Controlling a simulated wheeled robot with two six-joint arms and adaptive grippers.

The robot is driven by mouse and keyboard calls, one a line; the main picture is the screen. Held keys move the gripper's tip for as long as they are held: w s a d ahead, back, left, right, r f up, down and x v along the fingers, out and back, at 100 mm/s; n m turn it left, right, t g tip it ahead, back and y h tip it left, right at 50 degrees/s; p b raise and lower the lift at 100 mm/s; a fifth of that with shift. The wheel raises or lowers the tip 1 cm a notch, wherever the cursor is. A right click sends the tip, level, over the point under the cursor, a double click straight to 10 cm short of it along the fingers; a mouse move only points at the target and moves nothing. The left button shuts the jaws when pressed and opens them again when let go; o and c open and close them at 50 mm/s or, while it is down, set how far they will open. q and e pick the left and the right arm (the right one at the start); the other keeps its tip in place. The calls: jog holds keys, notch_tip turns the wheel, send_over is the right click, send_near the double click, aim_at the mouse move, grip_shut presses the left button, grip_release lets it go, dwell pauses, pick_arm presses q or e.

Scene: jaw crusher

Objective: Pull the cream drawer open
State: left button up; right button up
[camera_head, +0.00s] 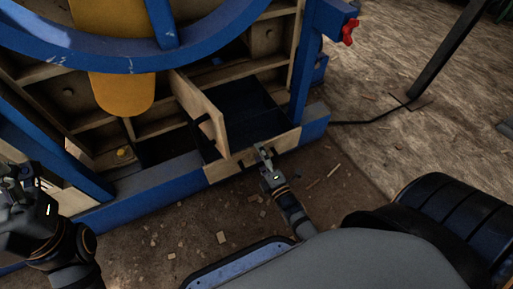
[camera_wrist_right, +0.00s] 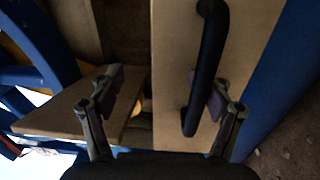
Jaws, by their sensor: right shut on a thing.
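The cream drawer (camera_head: 222,171) sits low at the right of the blue-framed machine. It stands pulled out, with its dark inside showing behind the front. Its front panel also fills the middle of the right wrist view (camera_wrist_right: 172,60), with a black bar handle (camera_wrist_right: 209,50). My right gripper (camera_head: 265,152) is at this front, shut on the handle. In the wrist view the handle lies against the right-hand finger; the exact contact is partly hidden. My left gripper (camera_head: 22,180) is at the far left, away from the drawer; its fingers are too dark to read.
A cream door (camera_head: 198,108) with a dark handle stands open just left of the drawer. A blue wheel rim (camera_head: 100,55) and a yellow part (camera_head: 122,90) are above. A red knob (camera_head: 349,31) is at upper right. Floor in front has scattered chips.

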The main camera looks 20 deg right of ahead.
jog(key=shift+s+r, duration=0.5)
jog(key=shift+s, duration=0.1)
jog(key=shift+c, duration=0.4)
jog(key=shift+s+f+p, duration=0.15)
jog(key=shift+s+p, duration=0.15)
jog(key=shift+s, duration=0.45)
jog(key=shift+s+f+p, duration=0.1)
jog(key=shift+s+p, duration=0.15)
jog(key=shift+s, duration=0.45)
jog(key=shift+c, duration=0.4)
jog(key=shift+s, duration=0.85)
jog(key=shift+c, duration=0.8)
jog(key=shift+s+d+f, duration=0.1)
jog(key=shift+s+f, duration=0.2)
jog(key=shift+s, duration=0.2)
jog(key=shift+p, duration=0.45)
